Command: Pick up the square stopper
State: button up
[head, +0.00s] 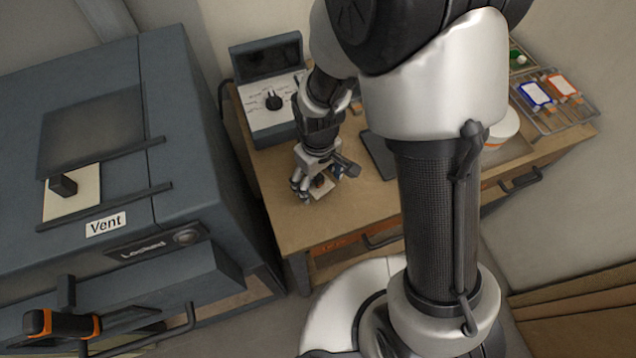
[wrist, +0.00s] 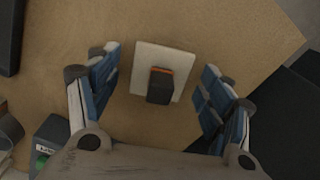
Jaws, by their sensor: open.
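The square stopper (wrist: 165,55), a pale square plate with a dark, orange-edged handle, lies flat on the wooden table. In the wrist view it sits between the blue-padded fingers of my gripper (wrist: 160,88), with a gap on each side. My gripper is open and holds nothing. In the head view my gripper (head: 314,188) points down over the near left part of the table, and it largely hides the stopper from that side.
A grey control box (head: 273,103) with a dial stands behind my gripper. A large blue-grey cabinet (head: 120,130) marked "Vent" is on the left, with another pale plate (head: 78,200) and dark knob on it. A wire rack (head: 555,100) with paint items is at the right.

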aim_at(318, 176)
jog(key=shift+c, duration=0.3)
jog(key=c, duration=1.1)
jog(key=shift+r, duration=0.2)
notch_tip(318, 176, up, 23)
jog(key=p, duration=0.8)
jog(key=shift+p, duration=0.3)
jog(key=shift+f, duration=0.15)
